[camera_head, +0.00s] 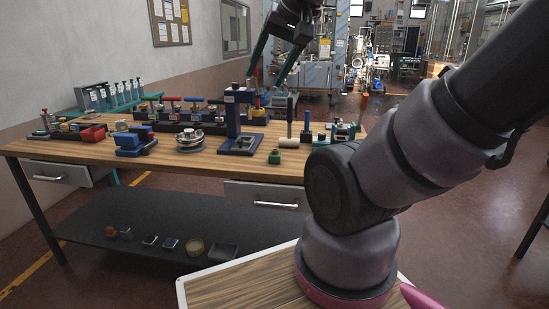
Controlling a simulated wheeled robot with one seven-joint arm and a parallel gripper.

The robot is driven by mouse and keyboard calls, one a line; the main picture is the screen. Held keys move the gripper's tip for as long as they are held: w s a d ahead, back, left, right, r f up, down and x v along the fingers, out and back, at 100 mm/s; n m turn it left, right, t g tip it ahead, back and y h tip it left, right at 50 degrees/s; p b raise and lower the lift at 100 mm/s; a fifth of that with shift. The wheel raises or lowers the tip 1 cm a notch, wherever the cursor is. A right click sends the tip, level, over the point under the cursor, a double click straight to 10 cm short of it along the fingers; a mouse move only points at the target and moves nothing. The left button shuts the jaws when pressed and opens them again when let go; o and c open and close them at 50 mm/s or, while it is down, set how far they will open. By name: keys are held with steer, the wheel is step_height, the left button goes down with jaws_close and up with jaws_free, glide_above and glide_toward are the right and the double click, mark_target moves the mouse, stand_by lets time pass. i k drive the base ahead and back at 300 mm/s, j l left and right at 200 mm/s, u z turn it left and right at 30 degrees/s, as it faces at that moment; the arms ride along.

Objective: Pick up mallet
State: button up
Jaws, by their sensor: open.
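My gripper (265,80) hangs over the back of the workbench (190,167), right of centre in the picture. Its two dark fingers point down and slightly left, spread apart, with nothing seen held. Near the left fingertip stands a slim brownish upright handle (254,77), above a small red, yellow and blue item; I cannot tell whether they touch. Several T-shaped tools with red, blue and green tops (172,100) stand in a row at the back of the bench.
A dark blue press (238,120), a silver round fixture (190,138) and a blue vise (135,140) stand on the bench. A low shelf (130,215) holds small parts. Bare wood shows at the front.

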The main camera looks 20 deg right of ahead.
mark_target(290, 142)
steer(key=i+j+z, duration=0.1)
steer(key=i+z, duration=0.3)
steer(key=i+j+z, duration=0.2)
steer(key=i+z, duration=0.15)
steer(key=i+j+z, duration=0.4)
steer(key=i, duration=0.1)
